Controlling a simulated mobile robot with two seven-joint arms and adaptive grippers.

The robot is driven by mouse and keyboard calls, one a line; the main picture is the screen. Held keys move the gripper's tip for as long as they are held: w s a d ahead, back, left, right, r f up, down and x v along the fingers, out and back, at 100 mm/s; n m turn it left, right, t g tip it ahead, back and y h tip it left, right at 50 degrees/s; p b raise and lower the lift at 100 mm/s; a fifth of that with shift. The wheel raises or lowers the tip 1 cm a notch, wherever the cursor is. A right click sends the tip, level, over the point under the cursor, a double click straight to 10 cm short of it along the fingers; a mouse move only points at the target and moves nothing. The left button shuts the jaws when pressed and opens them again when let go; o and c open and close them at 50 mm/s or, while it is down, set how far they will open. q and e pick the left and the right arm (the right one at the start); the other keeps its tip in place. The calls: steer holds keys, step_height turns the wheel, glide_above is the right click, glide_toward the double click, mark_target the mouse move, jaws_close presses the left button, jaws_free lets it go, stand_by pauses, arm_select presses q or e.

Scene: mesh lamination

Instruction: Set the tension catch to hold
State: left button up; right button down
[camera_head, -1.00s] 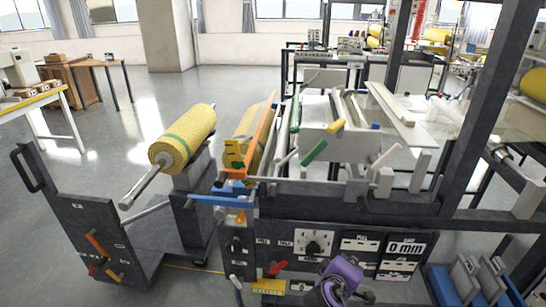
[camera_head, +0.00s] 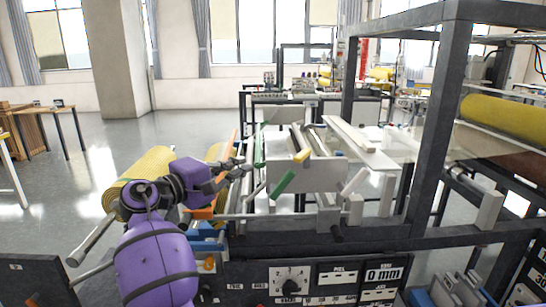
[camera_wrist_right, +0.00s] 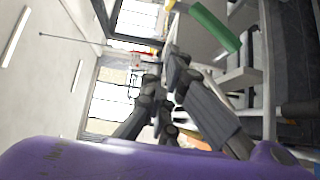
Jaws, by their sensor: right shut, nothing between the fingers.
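My right gripper (camera_head: 243,163) is shut and empty. It is raised beside the left end of the machine's roller section, close to an orange lever (camera_head: 227,147) and left of a green-handled lever (camera_head: 283,184). I cannot tell whether it touches the orange lever. In the right wrist view its dark fingers (camera_wrist_right: 165,88) are together, with the green handle (camera_wrist_right: 214,27) above and to the right. No label in view tells me which lever is the tension catch. My purple right arm hides part of the yellow roll and the left control panel. My left gripper is not in view.
A yellow mesh roll (camera_head: 140,176) on a shaft is at the left. A yellow-tipped lever (camera_head: 302,156) stands right of the gripper. A dial (camera_head: 290,280) and a "0 mm" display (camera_head: 383,274) are on the front panel. A dark frame post (camera_head: 437,130) rises at the right.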

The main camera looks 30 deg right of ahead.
mark_target(302, 162)
steer(key=shift+r, duration=0.15)
steer(key=d+p, duration=0.3)
steer(key=d, duration=0.8)
steer(key=shift+s+d, duration=0.25)
steer(key=shift+s, duration=0.2)
steer(key=shift+s, duration=0.1)
